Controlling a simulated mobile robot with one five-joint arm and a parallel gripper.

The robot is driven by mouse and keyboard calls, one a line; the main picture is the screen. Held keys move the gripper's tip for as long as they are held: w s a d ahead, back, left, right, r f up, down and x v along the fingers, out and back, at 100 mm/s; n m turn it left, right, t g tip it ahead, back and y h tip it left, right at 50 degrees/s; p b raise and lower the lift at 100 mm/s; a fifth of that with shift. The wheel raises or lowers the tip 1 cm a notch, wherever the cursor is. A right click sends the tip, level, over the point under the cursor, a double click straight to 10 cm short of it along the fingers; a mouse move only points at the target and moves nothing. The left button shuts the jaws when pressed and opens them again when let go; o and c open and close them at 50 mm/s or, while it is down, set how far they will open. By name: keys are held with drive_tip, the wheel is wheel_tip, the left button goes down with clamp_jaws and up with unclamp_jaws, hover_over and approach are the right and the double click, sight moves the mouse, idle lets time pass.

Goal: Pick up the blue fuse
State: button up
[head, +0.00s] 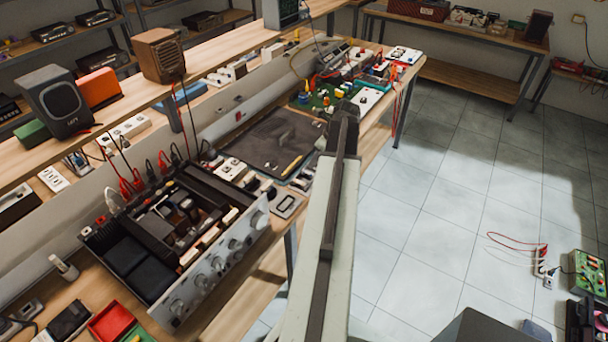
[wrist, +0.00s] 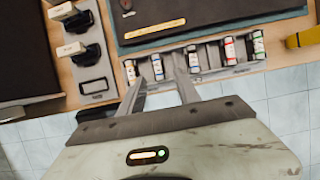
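Several small fuses stand in a row in a grey tray (wrist: 212,73) at the bench's front edge in the wrist view. One fuse with a bluish band (wrist: 157,66) shows between the fingers of my gripper (wrist: 161,68). Another fuse with bluish marks (wrist: 193,60) stands just right of the right finger. The bands are small, so I cannot tell for sure which is the blue fuse. My gripper is open, its fingers apart around the first bluish fuse; contact is not visible. In the head view my arm hides the tray.
A dark mat (head: 272,140) with a yellow tool (wrist: 155,29) lies behind the tray. A grey block with white-topped switches (wrist: 92,48) is to the left. An opened amplifier (head: 180,235) fills the near bench.

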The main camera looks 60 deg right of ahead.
sight(309, 172)
drive_tip(key=shift+b+x, duration=0.4)
drive_tip(key=shift+x, duration=0.6)
drive_tip(key=shift+w, duration=0.1)
drive_tip(key=b+x, duration=0.5)
drive_tip(key=shift+s+a+f, duration=0.15)
drive_tip(key=shift+s+a, duration=0.05)
drive_tip(key=shift+a, duration=0.05)
drive_tip(key=shift+c, duration=0.2)
clamp_jaws()
